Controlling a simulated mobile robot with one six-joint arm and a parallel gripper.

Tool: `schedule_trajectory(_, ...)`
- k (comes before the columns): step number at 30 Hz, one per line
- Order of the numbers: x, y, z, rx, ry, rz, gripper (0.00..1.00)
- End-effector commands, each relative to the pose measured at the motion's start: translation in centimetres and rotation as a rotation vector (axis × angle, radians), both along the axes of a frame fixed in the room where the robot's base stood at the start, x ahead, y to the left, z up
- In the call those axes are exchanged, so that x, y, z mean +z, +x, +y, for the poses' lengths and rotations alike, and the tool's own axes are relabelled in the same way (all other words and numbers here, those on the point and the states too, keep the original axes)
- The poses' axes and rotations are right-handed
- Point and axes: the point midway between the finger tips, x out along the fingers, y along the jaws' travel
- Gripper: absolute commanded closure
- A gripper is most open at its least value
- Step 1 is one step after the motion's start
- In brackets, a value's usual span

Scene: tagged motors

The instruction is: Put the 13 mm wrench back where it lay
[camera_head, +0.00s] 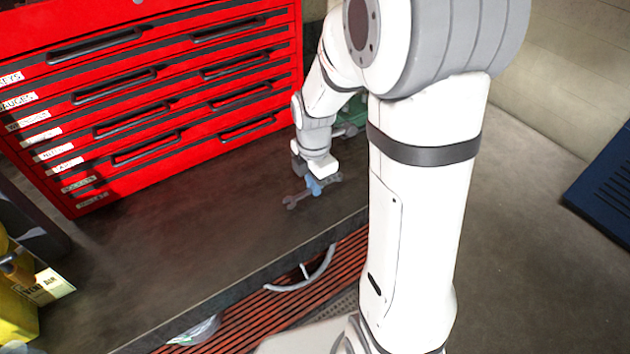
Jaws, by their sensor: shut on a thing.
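My gripper (316,186) is at the right part of the dark bench top, between the red tool chest and the bench's front edge. It points down and is shut on a wrench (293,201). The wrench's open jaw end sticks out to the left of the fingers, and a dark part shows on their right. Its size marking is too small to read. I cannot tell whether the wrench touches the bench or is held just above it.
The red tool chest (150,95) with labelled drawers stands at the back of the bench (170,250). A green thing (347,131) is partly hidden behind my arm. A yellow container (15,310) stands at the lower left.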

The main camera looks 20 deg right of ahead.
Motion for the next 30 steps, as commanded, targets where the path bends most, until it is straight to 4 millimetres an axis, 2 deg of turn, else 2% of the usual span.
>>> schedule_trajectory(23, -1.0, 0.0, 0.0, 0.001, 0.0, 0.0, 1.0)
schedule_trajectory(24, -1.0, 0.0, 0.0, 0.001, 0.0, 0.0, 0.87)
schedule_trajectory(30, -1.0, 0.0, 0.1, 0.001, 0.0, 0.0, 0.71)
